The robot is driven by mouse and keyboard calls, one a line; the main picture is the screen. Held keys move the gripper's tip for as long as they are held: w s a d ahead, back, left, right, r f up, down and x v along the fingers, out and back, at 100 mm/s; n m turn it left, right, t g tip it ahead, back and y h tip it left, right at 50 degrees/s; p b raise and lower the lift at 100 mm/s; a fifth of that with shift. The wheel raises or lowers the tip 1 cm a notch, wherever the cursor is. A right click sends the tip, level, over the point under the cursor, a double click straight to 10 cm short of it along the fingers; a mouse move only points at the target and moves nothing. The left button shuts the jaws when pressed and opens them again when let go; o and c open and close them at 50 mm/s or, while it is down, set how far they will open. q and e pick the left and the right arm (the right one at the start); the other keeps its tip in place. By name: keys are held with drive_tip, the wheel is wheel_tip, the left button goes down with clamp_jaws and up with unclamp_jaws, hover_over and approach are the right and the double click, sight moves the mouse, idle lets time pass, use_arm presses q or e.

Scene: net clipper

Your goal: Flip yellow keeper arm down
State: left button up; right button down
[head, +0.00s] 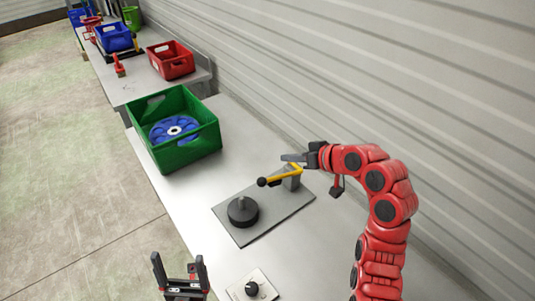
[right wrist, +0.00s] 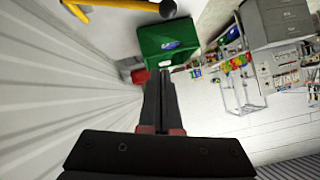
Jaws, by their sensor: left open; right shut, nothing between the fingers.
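The yellow keeper arm (head: 283,179) with its black ball knob (head: 262,182) reaches left from a grey post (head: 293,180) on a grey base plate (head: 272,227). A black round disc with a short peg (head: 243,211) sits on the plate. My right gripper (head: 284,157) is shut and empty, just above and behind the keeper arm; I cannot tell whether they touch. In the right wrist view the yellow arm (right wrist: 125,4) crosses the top left, beyond the shut fingers, partly cut off. My left gripper (head: 179,258) is open and empty at the front, beside the table.
A green crate (head: 150,157) with a blue disc (head: 172,130) inside stands farther along the grey table. A small plate with a black knob (head: 251,289) lies near the front. Red (head: 170,67) and blue (head: 113,43) crates stand farther back. A corrugated wall runs along the right.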

drive_tip(key=p, duration=0.5)
hover_over(267, 181)
drive_tip(key=w, duration=0.1)
drive_tip(key=shift+g, duration=0.3)
wheel_tip(267, 181, down, 5)
drive_tip(key=shift+w+r, duration=0.1)
drive_tip(key=shift+w, duration=0.05)
drive_tip(key=f+p, duration=0.1)
drive_tip(key=s+f, duration=0.1)
drive_tip(key=f, duration=0.1)
drive_tip(key=shift+s+p, duration=0.15)
drive_tip(key=shift+p, duration=0.2)
drive_tip(key=shift+s+f, duration=0.2)
drive_tip(key=shift+f, duration=0.3)
